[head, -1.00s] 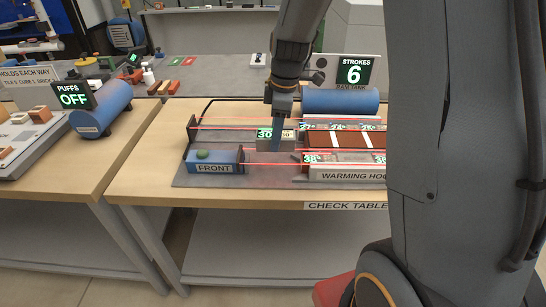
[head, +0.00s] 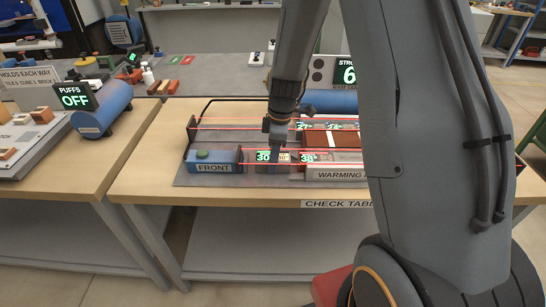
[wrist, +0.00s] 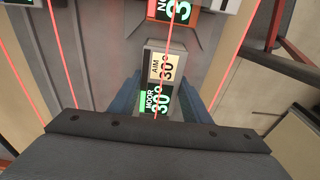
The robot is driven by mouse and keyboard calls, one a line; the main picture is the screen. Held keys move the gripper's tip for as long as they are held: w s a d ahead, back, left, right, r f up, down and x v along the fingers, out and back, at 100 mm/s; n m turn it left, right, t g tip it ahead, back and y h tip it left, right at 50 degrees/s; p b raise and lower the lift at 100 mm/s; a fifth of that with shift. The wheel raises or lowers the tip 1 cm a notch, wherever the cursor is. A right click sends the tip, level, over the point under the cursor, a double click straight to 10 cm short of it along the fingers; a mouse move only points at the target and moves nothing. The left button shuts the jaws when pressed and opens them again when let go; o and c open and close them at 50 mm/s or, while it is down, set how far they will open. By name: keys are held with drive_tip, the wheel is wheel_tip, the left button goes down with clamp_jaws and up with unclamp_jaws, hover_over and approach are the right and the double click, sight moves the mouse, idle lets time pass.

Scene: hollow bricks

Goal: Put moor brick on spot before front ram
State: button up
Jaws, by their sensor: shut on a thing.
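The moor brick (wrist: 153,48) is grey, with a lit MOOR 30° display and a pale AIM 30° label in the wrist view. My gripper (wrist: 163,88) is shut on it, a blue finger on each side. In the head view the brick (head: 264,168) is just right of the front ram (head: 212,168), a blue block marked FRONT with a green button. My gripper (head: 274,150) hides part of the brick. I cannot tell whether the brick touches the grey plate (head: 225,181) below or hangs slightly above it. The spot itself is not visible.
The warming hood (head: 335,174), with bricks and green displays, stands close right of the held brick. Red beam lines cross the plate. A blue ram tank (head: 330,101) stands behind. My arm hides the right side. Bare table (head: 150,170) lies left.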

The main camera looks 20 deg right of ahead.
drive_tip(key=shift+f, duration=0.2)
drive_tip(key=o, duration=1.5)
drive_tip(key=shift+c, duration=0.2)
drive_tip(key=shift+r, duration=0.1)
wheel_tip(320, 180, up, 12)
drive_tip(key=d+b, duration=0.1)
drive_tip(key=b, duration=0.2)
drive_tip(key=s+a+f+m+t+h, duration=0.1)
drive_tip(key=s+f+m, duration=0.1)
drive_tip(key=s+m, duration=1.2)
drive_tip(key=s, duration=0.3)
drive_tip(key=shift+s+f, duration=0.2)
drive_tip(key=shift+f, duration=0.1)
drive_tip(key=shift+f+b, duration=0.35)
drive_tip(key=shift+f, duration=0.25)
